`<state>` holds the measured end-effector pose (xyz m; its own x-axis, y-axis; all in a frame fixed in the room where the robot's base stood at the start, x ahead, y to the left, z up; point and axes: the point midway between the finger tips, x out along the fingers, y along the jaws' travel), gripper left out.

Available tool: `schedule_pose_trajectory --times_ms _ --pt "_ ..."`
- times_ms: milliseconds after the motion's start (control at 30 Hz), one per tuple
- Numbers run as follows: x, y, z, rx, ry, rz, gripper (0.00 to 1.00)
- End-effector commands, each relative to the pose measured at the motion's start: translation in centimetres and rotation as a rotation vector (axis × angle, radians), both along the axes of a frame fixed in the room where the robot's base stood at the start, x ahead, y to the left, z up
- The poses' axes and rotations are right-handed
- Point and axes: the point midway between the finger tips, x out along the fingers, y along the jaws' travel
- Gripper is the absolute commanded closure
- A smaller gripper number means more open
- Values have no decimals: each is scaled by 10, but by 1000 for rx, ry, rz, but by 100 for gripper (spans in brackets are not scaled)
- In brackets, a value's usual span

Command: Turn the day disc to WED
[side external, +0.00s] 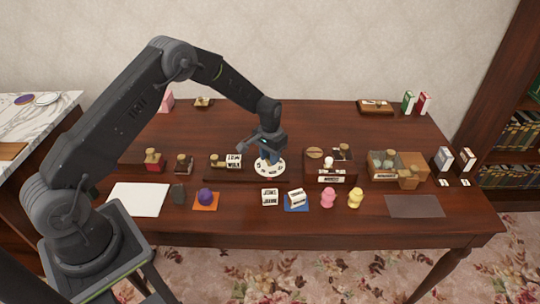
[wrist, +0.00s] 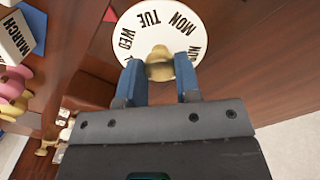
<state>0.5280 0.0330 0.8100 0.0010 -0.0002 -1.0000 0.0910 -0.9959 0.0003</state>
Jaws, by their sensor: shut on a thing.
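The day disc (side external: 278,168) is white with dark print and lies near the middle of the table. In the wrist view the disc (wrist: 150,22) shows WED at its left, TUE and MON at the top, and partly hidden lettering at the right. A brass knob (wrist: 160,54) stands up from the disc. My gripper (side external: 270,157) is over the disc, and in the wrist view its blue fingers (wrist: 160,68) are shut on the knob from both sides. The near part of the disc is hidden by my gripper.
A dark wooden stand with white lettered blocks (side external: 233,160) is just left of the disc. A wooden box (side external: 330,175) stands to its right. Lettered blocks (side external: 269,197) and pink and yellow figures (side external: 328,198) lie in front. A white sheet (side external: 138,199) is front left.

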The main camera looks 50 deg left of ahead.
Motion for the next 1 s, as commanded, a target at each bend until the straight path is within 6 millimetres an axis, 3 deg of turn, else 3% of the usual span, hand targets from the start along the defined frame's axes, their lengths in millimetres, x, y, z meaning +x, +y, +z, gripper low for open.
schedule_pose_trajectory --times_ms 400,1000 --pt "-1 0 0 0 5 -225 93" --pt "-1 0 0 0 6 -267 93"
